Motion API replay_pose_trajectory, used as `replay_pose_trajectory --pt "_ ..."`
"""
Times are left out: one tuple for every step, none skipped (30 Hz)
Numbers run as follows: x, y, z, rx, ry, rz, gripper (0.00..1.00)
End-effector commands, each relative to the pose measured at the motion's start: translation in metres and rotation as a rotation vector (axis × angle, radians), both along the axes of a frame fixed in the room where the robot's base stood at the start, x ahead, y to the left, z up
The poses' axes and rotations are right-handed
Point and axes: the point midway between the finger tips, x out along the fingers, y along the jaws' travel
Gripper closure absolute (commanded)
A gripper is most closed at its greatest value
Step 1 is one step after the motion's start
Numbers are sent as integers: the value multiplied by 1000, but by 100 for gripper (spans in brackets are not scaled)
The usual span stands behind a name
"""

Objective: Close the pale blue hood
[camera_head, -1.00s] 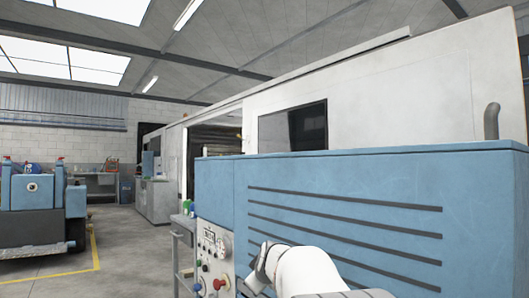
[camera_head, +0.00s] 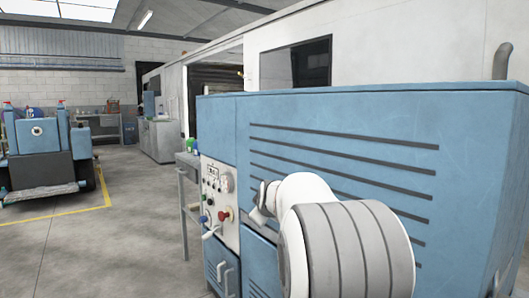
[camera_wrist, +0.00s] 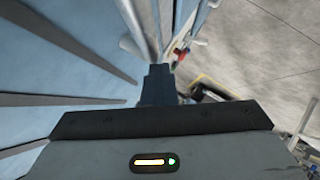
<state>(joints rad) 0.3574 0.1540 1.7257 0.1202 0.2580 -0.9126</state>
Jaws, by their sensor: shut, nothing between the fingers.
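A pale blue machine body (camera_head: 340,115) with several dark horizontal slots fills the right half of the head view. Its top edge looks straight. I cannot tell which part is the hood or how far open it stands. The slotted blue face (camera_wrist: 40,85) also shows at the left in the wrist view. My gripper (camera_wrist: 158,85) is shut and empty in the wrist view, close beside the blue face, with no clear contact. In the head view my white and grey arm stands before the slotted face and the fingertips are not clearly seen.
A control panel (camera_head: 217,200) with knobs and a red button is on the machine's left end, above blue doors with handles. A grey stand (camera_head: 184,210) is beside it. A blue vehicle (camera_head: 42,150) stands far left. Concrete floor (camera_head: 110,245) between is open.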

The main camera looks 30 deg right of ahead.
Motion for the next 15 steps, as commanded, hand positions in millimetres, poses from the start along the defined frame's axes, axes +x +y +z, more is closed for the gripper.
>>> replay_pose_trajectory --pt "1 5 11 0 0 2 100" --pt "2 7 15 -2 -2 2 100" --pt "3 11 20 -3 -3 1 100" --pt "4 14 23 -4 -5 2 100" --pt "5 17 27 -5 -8 2 100" --pt "6 20 32 -6 -12 2 100" --pt "-1 23 35 -7 -15 2 100" --pt "-8 26 38 -7 -16 2 100" --pt "-16 29 43 -7 -18 2 100" --pt "-22 31 47 -6 -17 2 100" --pt "-28 33 51 -6 -20 0 100" --pt "-35 36 54 -7 -18 0 100" --pt "-40 38 57 -7 -18 0 100" --pt "-45 40 60 -7 -18 0 100" --pt "-51 42 63 -7 -19 -1 100"
